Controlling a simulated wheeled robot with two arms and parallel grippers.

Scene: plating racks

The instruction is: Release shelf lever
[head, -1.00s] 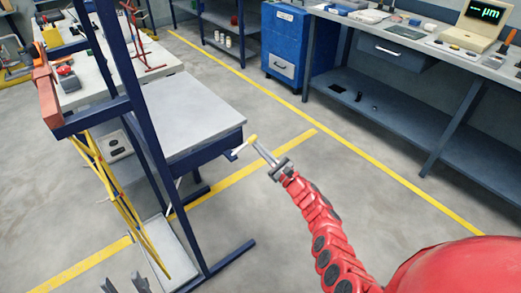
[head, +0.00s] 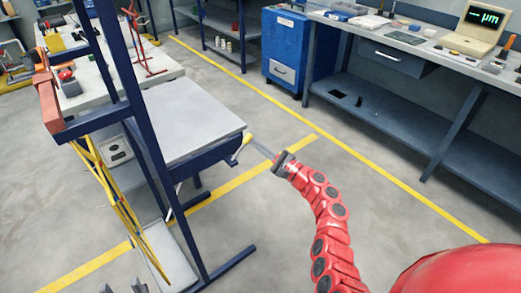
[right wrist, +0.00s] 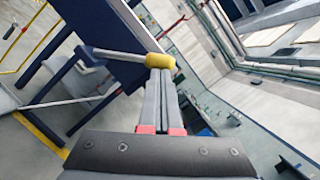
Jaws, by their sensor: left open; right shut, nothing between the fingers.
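The shelf lever is a short pale rod with a yellow knob (head: 247,138), at the right front corner of the grey shelf (head: 195,115) on the dark blue rack. In the right wrist view the yellow knob (right wrist: 160,61) ends a grey rod that comes from a dark bracket on the left. My right gripper (head: 252,143) is shut and empty. Its fingertips are right at the knob; I cannot tell whether they touch. My left gripper (head: 124,290) is open at the bottom edge of the head view, mostly cut off, away from the lever.
Blue rack posts (head: 135,120) and yellow struts (head: 120,200) stand on the left. A blue cabinet (head: 287,45) and a workbench (head: 400,40) with instruments stand at the back and right. The floor between rack and bench is clear.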

